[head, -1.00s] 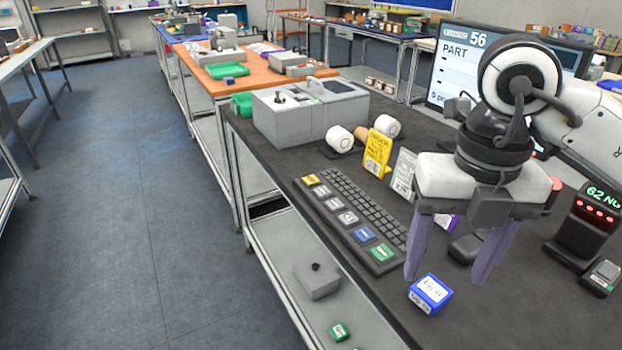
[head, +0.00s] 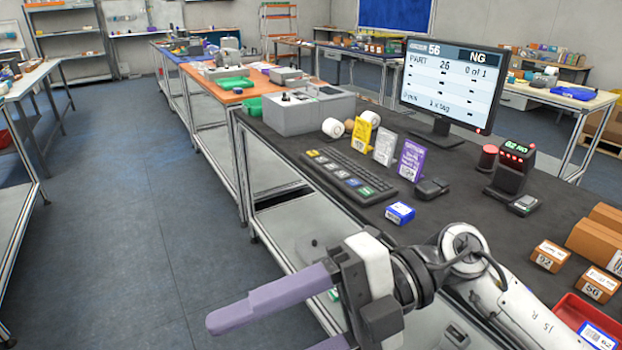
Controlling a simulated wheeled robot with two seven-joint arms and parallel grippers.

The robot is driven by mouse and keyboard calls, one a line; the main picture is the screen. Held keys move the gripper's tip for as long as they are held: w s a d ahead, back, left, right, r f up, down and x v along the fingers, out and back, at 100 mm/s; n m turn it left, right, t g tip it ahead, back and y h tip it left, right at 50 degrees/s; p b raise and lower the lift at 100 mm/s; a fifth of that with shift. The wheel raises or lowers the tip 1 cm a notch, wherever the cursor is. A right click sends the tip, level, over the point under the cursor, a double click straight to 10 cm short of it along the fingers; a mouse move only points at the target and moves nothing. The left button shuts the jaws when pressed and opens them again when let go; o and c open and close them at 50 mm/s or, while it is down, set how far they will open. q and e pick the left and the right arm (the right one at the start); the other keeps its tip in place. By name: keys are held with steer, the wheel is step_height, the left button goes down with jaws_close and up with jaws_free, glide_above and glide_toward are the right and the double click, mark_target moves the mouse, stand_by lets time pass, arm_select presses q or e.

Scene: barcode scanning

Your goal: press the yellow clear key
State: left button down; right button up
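The black keyboard (head: 362,180) lies on the dark bench, with a row of coloured keys along its near side. The yellow key (head: 312,153) is at its far left end, and nothing covers it. White, blue and green keys follow toward the near right. My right gripper (head: 262,335) is at the bottom of the head view, off the bench's front edge and well short of the keyboard. Its purple fingers are apart with nothing seen between them; the lower finger is partly cut off. My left gripper is not in view.
Yellow (head: 361,134), white (head: 385,147) and purple (head: 411,160) cards stand behind the keyboard. A blue box (head: 400,213) lies before it. The monitor (head: 451,85) shows NG. Brown boxes (head: 549,256) and a red tray (head: 572,310) are at right.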

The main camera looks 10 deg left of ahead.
steer(key=w+d+r+m+t+y, duration=0.2)
steer(key=w+d+m+t+y, duration=0.1)
steer(key=w+m+t+y, duration=0.85)
steer(key=w+d+f+m+t+h, duration=0.35)
steer(key=f+m+t+h, duration=0.3)
steer(key=m, duration=0.25)
steer(key=w+d+f+m+t+h, duration=0.2)
steer(key=d+f+m+t+h, duration=0.35)
steer(key=m+t+h, duration=0.2)
steer(key=s+d+f+m+g+h, duration=0.2)
steer(key=s+d+f+m+h, duration=0.1)
steer(key=f, duration=0.5)
steer(key=s+d+f+m+g+h, duration=0.2)
steer(key=s+d+f+h, duration=0.15)
steer(key=f, duration=0.45)
steer(key=s+d+f+m+g+h, duration=0.2)
steer(key=s+d+f+m, duration=0.1)
steer(key=f, duration=0.6)
steer(key=s+d+f+g+h, duration=0.1)
steer(key=s+d+f+g, duration=0.2)
steer(key=s+f, duration=0.4)
steer(key=s, duration=0.2)
steer(key=shift+s+d+f+m, duration=0.15)
steer(key=shift+s+f+m, duration=0.15)
steer(key=shift+f, duration=0.1)
steer(key=shift+g, duration=0.25)
